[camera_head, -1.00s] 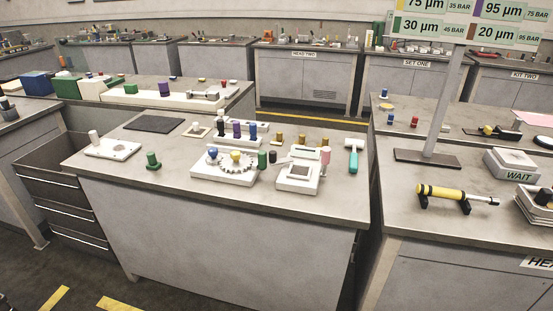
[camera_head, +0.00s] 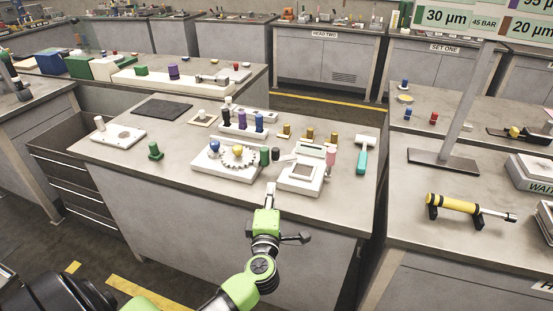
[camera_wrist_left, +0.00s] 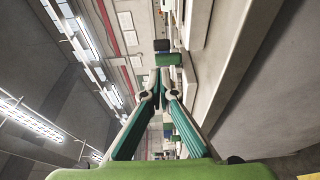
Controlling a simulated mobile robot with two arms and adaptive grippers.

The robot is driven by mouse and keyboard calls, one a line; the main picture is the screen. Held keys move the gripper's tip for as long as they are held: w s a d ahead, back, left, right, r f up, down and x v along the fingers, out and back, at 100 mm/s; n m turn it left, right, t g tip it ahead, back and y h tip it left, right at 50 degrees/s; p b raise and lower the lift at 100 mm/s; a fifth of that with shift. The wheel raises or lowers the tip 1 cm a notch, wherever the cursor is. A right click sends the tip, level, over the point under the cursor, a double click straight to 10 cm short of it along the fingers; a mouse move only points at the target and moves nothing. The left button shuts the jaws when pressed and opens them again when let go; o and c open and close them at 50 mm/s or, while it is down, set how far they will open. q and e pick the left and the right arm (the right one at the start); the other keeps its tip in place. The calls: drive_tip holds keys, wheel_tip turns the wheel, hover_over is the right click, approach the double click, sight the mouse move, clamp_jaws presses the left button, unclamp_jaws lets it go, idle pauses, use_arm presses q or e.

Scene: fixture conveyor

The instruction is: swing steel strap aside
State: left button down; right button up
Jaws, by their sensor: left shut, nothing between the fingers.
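A white fixture block (camera_head: 300,179) with a square frame on top sits near the front edge of the bench. A short light-grey bar (camera_head: 287,157), which looks like the steel strap, lies at its left corner beside a dark knob (camera_head: 276,154). A pink cylinder (camera_head: 331,160) stands at its right. My left gripper (camera_head: 270,187) is shut and empty, just in front of the fixture's left side. In the left wrist view its fingertips (camera_wrist_left: 162,72) are together. A green cylinder (camera_wrist_left: 169,59) shows beyond them. My right gripper is not in view.
A white base with a gear (camera_head: 238,160) and blue and yellow knobs stands left of the fixture. A green cylinder (camera_head: 264,156) stands between them.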

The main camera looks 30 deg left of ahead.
sight(275, 156)
use_arm(q)
drive_tip(key=x, duration=1.4)
drive_tip(key=shift+f, duration=0.1)
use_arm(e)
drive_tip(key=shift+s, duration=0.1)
